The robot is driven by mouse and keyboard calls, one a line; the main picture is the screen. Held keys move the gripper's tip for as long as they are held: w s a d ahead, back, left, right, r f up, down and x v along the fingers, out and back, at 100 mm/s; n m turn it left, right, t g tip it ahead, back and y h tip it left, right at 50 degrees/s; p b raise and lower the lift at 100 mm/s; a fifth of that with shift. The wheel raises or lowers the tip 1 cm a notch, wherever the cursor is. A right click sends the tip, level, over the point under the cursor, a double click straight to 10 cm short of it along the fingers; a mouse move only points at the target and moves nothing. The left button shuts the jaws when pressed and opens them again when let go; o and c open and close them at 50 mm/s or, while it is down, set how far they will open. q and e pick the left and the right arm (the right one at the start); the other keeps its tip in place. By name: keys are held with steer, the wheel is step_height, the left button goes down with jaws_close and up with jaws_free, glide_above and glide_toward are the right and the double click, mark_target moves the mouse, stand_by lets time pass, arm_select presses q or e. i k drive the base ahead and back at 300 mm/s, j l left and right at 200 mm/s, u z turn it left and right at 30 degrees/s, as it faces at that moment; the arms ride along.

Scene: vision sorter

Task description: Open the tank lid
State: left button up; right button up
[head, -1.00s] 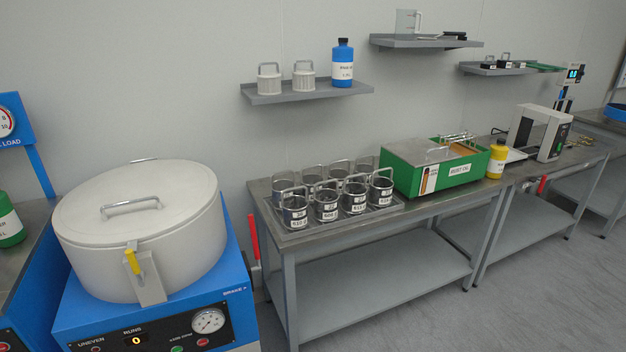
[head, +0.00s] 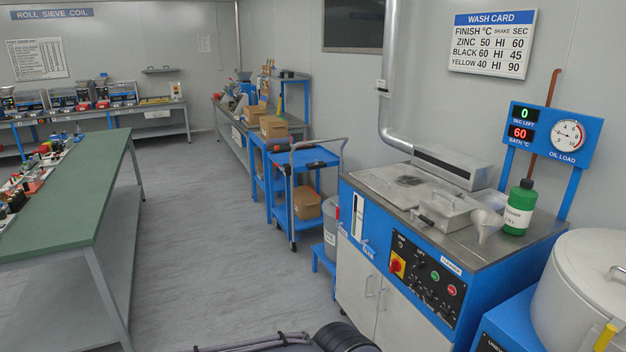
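The wash machine (head: 400,262) stands right of centre in the head view, with a blue front and a steel top. A flat steel lid or cover (head: 392,180) with a dark patch lies level on its top. In front of it sits a smaller steel lidded box (head: 446,211) with a handle, which looks shut. I cannot tell for sure which of these is the tank lid. Neither of my grippers shows in the view, so nothing is seen touching the machine.
A white funnel (head: 486,226) and a green bottle (head: 518,207) stand at the machine's right end. A white drum (head: 585,275) is at the far right. A blue trolley (head: 298,190) and a green-topped table (head: 70,190) stand left. Floor between them is clear.

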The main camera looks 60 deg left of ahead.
mark_target(402, 185)
steer(key=u, duration=1.9)
steer(key=i+l+u, duration=0.1)
steer(key=i+u, duration=0.3)
steer(key=i, duration=0.15)
steer(key=i+l+u, duration=0.25)
steer(key=i+u, duration=0.15)
steer(key=i+l, duration=0.3)
steer(key=i, duration=0.2)
steer(key=i+l+u, duration=0.1)
steer(key=i+l, duration=0.2)
steer(key=i, duration=0.2)
steer(key=i+l, duration=0.35)
steer(key=i, duration=0.15)
